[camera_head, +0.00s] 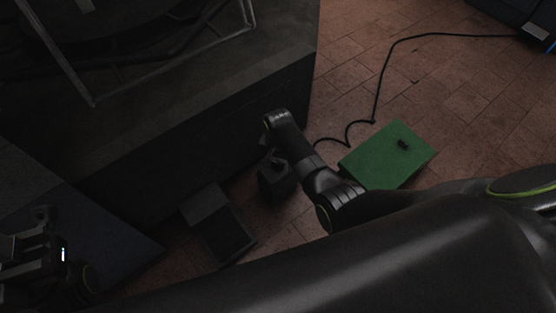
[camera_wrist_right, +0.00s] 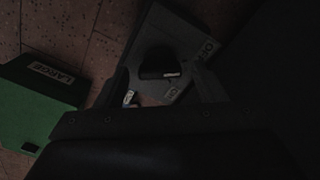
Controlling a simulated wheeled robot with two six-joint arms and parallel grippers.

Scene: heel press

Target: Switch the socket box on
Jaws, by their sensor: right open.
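The socket box is probably the grey panel (camera_wrist_right: 190,88) in the right wrist view, with an OFF label (camera_wrist_right: 208,47), an ON label (camera_wrist_right: 171,94) and a dark raised switch part (camera_wrist_right: 158,64) between my fingertips. In the head view a dark grey box (camera_head: 217,224) on the floor looks like the same thing. My right gripper (camera_head: 275,178) points down just to its right. In the right wrist view its fingers (camera_wrist_right: 160,90) are apart with nothing held, close to the switch part; contact cannot be told. My left gripper (camera_head: 50,250) is at the lower left, dark and unclear.
A green box (camera_head: 385,153), marked LARGE in the right wrist view, lies to the right on the brick floor. A black cable (camera_head: 378,80) runs behind it. A big dark machine base (camera_head: 240,110) stands at the left. Free floor (camera_head: 480,100) lies at the upper right.

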